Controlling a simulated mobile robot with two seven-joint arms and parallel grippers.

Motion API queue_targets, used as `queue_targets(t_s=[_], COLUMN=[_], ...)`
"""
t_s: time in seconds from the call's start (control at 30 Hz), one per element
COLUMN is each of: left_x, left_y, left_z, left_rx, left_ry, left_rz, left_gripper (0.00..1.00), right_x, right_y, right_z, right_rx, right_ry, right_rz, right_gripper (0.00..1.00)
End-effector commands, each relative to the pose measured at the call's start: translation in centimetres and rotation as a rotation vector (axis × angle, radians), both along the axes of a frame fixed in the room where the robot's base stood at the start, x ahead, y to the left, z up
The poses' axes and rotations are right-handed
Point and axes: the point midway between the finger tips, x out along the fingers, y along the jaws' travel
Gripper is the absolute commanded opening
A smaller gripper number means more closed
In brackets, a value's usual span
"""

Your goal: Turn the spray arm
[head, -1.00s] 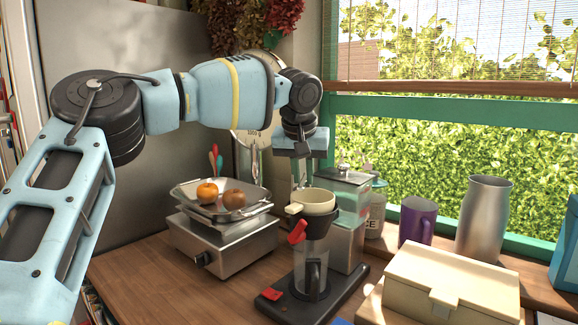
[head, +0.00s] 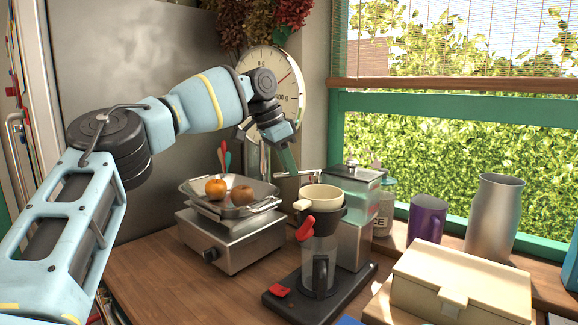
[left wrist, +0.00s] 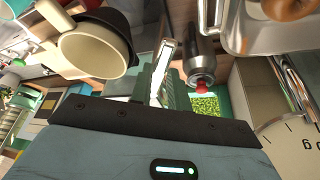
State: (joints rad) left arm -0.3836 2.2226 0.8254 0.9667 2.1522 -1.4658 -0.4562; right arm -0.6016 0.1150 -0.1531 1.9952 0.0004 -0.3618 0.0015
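The coffee machine's spray arm (head: 296,174) is a thin metal tube. In the head view it reaches left from the top of the water tank (head: 352,184), behind and above the cream filter holder (head: 322,196). My left gripper (head: 289,166) points down at the spray arm, its fingers close to or touching it. I cannot tell whether they are gripping it. In the left wrist view the gripper's body fills the bottom and the cream filter holder (left wrist: 85,48) is at upper left; the finger gap is unclear there. My right gripper is not in view.
A kitchen scale with a metal pan (head: 220,208) holding two round fruits stands left of the machine. A large dial clock-like scale (head: 287,85) is behind my arm. A cream box (head: 460,282), purple mug (head: 427,220) and steel pitcher (head: 490,215) stand at right.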

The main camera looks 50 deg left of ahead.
Motion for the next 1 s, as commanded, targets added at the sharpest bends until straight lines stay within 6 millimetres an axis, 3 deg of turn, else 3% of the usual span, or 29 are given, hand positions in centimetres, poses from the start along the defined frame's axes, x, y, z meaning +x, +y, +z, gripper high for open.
queue_targets(t_s=[0.03, 0.17, 1.0], left_x=[0.0, -0.1, -0.7], left_y=[-0.1, -0.1, 0.1], left_z=[0.0, 0.1, 1.7], left_rx=[0.002, 0.002, 0.003], left_ry=[-0.001, -0.001, 0.0], left_rz=[0.004, 0.005, 0.007], left_gripper=[0.24, 0.4, 0.4], right_x=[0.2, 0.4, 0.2], right_y=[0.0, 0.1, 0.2], right_z=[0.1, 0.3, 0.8], right_rx=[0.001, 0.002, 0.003], right_ry=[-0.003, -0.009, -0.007], right_rz=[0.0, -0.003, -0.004], right_gripper=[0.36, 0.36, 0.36])
